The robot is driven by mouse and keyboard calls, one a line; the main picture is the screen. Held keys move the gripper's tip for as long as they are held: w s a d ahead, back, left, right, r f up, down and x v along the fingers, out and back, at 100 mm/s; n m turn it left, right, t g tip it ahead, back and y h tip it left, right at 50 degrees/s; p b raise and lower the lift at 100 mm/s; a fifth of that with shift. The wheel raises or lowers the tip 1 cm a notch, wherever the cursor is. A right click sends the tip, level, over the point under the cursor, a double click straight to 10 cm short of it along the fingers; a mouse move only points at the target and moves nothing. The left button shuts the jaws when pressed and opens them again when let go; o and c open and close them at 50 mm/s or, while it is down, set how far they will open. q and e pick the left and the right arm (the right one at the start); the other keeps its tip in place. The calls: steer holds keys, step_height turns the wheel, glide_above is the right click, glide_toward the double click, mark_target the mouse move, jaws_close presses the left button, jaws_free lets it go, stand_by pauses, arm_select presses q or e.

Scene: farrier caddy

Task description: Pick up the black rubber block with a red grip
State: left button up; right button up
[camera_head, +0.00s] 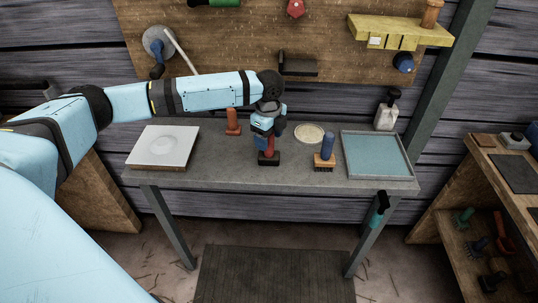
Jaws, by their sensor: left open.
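The black rubber block (268,159) stands on the grey table with its red grip (270,146) upright. My left arm reaches in from the left, and my left gripper (265,134) points down right over the block. Its fingers are open at the red grip and partly hide it. I cannot tell whether they touch it. My right gripper is out of view.
On the grey table (225,177) are a white board (163,147), an orange-brown object (233,121), a round dish (309,133), a blue-handled brush (325,157), a blue-lined tray (411,174) and a pump bottle (387,108). The table's front middle is clear.

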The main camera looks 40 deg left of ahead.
arm_select(q)
steer(key=shift+f, duration=0.4)
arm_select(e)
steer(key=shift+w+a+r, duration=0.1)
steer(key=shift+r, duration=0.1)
arm_select(q)
jaws_close()
steer(key=shift+r, duration=0.6)
step_height(320, 180, up, 19)
steer(key=p, duration=0.2)
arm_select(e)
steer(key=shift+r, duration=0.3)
